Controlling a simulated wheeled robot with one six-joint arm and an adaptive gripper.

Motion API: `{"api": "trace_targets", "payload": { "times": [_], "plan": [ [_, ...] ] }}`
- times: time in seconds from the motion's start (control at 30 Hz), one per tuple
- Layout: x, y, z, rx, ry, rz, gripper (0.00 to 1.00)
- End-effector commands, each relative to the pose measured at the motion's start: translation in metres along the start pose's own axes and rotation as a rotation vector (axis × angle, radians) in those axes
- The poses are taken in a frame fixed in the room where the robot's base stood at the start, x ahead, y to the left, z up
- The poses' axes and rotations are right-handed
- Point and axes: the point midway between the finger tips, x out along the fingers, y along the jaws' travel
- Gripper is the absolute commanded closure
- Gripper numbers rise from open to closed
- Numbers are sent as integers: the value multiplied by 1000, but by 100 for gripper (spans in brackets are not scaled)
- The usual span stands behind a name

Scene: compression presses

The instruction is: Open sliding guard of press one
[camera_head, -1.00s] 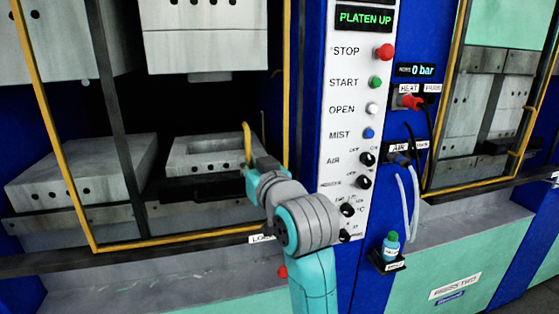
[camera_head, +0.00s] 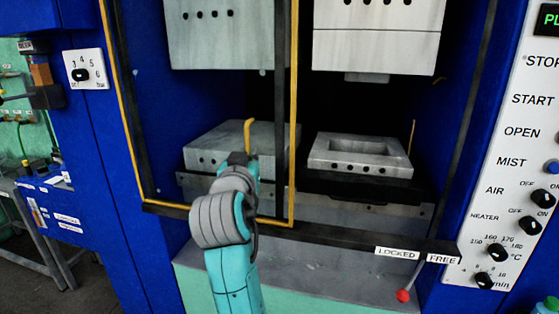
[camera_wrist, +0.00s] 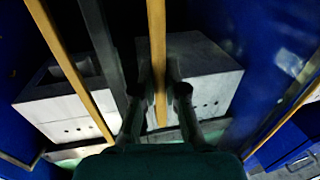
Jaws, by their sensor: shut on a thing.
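The sliding guard of the press is a yellow-edged frame (camera_head: 296,120) with a dark bar. It stands across the left part of the press opening, in front of the left lower block. Its upright yellow handle (camera_head: 248,133) shows just above my gripper (camera_head: 240,160). In the wrist view the handle (camera_wrist: 158,50) runs between the fingers of my gripper (camera_wrist: 160,100), which is shut on it. The right part of the opening, with the hollowed lower block (camera_head: 362,168), is uncovered.
A LOCKED/FREE label (camera_head: 415,256) sits on the front rail, with a red-knobbed lever (camera_head: 403,296) below it. The white control panel (camera_head: 510,150) stands at the right. A numbered dial (camera_head: 81,75) and a bench (camera_head: 50,235) are at the left.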

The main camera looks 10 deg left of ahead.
Motion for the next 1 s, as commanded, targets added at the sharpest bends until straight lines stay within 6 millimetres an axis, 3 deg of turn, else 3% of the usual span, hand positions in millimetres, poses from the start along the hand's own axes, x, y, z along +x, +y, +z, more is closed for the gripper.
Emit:
{"api": "trace_targets", "payload": {
  "times": [0.2, 0.63, 0.7, 0.77, 1.0],
  "plan": [
    [4, -21, 0, 0, -1, -1, 100],
    [6, -24, 1, 0, -2, 1, 100],
    [6, -24, 1, 0, -2, 1, 74],
    [5, -24, 1, 0, -2, 1, 63],
    [5, -24, 0, 0, -1, 1, 63]
  ]
}}
